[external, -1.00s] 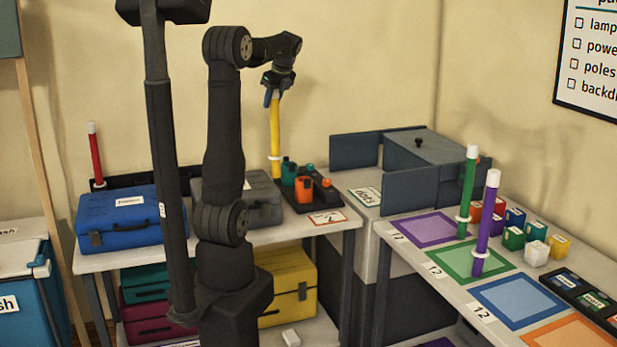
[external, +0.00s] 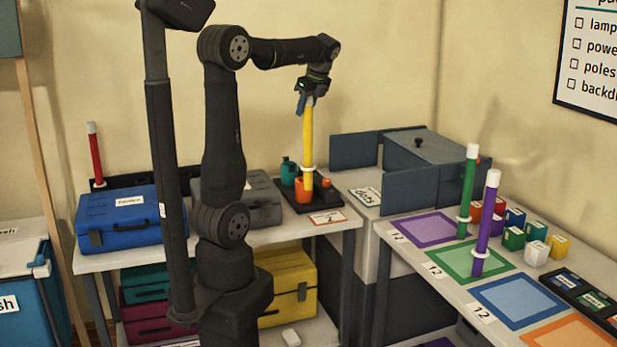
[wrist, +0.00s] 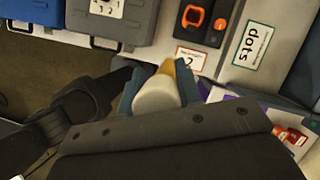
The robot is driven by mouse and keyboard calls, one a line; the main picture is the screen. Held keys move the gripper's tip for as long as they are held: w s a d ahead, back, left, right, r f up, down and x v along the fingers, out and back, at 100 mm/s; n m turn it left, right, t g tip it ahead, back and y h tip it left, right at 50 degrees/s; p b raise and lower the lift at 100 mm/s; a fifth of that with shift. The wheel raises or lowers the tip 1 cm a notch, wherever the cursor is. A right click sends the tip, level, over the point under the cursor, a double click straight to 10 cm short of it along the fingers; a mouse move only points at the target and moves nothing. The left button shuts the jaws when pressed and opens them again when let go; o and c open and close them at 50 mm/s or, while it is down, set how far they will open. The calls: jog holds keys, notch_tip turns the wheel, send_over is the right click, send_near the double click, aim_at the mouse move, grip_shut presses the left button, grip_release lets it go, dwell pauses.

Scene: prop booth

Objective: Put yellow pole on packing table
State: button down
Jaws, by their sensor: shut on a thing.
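My gripper (external: 305,102) is shut on the top end of the yellow pole (external: 308,140), which hangs nearly upright with a white ring near its lower end. In the external view the pole overlaps the black tray with the orange item, and looks held above it. In the wrist view the pole's white cap (wrist: 155,97) sits between the fingers, with a little yellow beyond it. The table on the right (external: 512,264), which appears to be the packing table, bears coloured mats. A green pole (external: 467,190) and a purple pole (external: 487,222) stand on it.
A grey box with raised panels (external: 410,165) stands between the two tables. Several coloured small blocks (external: 536,252) and a black tray (external: 585,290) lie on the right table. The blue mat (external: 517,301) is clear. A blue case (external: 125,218) sits at left.

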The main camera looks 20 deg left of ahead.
jog(key=w+d+m+t+h, duration=0.1)
jog(key=w+d+m, duration=0.35)
jog(key=d, duration=1.05)
jog(key=w+d+m+t+h, duration=0.1)
jog(key=w+d+m, duration=0.35)
jog(key=d, duration=0.95)
jog(key=s+d+f+m+h, duration=0.1)
jog(key=s+d+m, duration=0.2)
jog(key=d, duration=0.8)
jog(key=s+d+f+m+t+h, duration=0.1)
jog(key=s+d+m+h, duration=0.15)
jog(key=d, duration=0.85)
jog(key=s+d+f+m, duration=0.1)
jog(key=s+d+m, duration=0.25)
jog(key=d, duration=0.75)
notch_tip(320, 180, down, 10)
jog(key=shift+w+a+r, duration=0.25)
jog(key=shift+w, duration=0.05)
jog(key=c, duration=1)
grip_release()
jog(key=shift+f, duration=0.1)
